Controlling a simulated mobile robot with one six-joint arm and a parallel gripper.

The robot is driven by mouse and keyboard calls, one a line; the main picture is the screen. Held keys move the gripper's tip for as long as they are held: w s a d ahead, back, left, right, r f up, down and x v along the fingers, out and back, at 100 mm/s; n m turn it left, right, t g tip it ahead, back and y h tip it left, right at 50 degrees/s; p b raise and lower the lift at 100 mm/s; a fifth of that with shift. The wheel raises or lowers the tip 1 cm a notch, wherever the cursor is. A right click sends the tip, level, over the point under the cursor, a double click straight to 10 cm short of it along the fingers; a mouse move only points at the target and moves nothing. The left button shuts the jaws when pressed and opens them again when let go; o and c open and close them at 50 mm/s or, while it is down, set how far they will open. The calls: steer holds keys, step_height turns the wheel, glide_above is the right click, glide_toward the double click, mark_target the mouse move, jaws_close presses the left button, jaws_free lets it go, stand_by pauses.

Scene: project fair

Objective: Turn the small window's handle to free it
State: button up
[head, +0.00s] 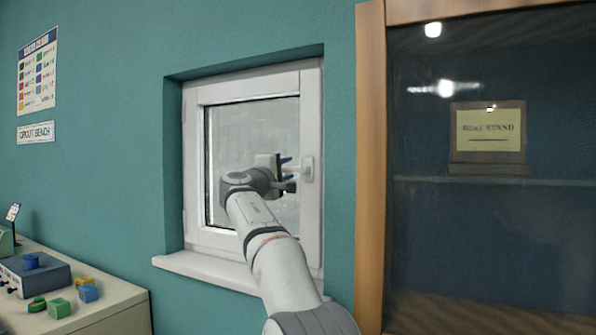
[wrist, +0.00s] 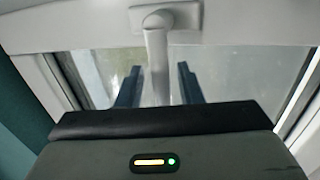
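The small window (head: 313,110) is set in the teal wall, and its white sash looks shut. Its white handle (head: 308,168) sits on the right side of the sash, partly hidden by my gripper (head: 288,174). In the wrist view the handle (wrist: 157,50) runs from its base plate at the top down between the two blue fingers of my gripper (wrist: 159,69). The fingers are open, one on each side of the lever, with a visible gap on both sides. The lever's free end is hidden behind the gripper body.
A white sill (head: 215,270) juts out below the window. A wood-framed dark glass cabinet (head: 371,160) stands close on the right. A bench (head: 105,300) with a blue-grey box (head: 38,275) and several coloured blocks is at lower left.

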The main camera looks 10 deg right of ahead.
steer(key=shift+a+f, duration=0.1)
steer(key=shift+a, duration=0.05)
steer(key=b+v, duration=0.2)
steer(key=v, duration=0.5)
steer(key=shift+s+a+b, duration=0.2)
steer(key=shift+s+b, duration=0.05)
steer(key=shift+b, duration=0.1)
steer(key=shift+f, duration=0.1)
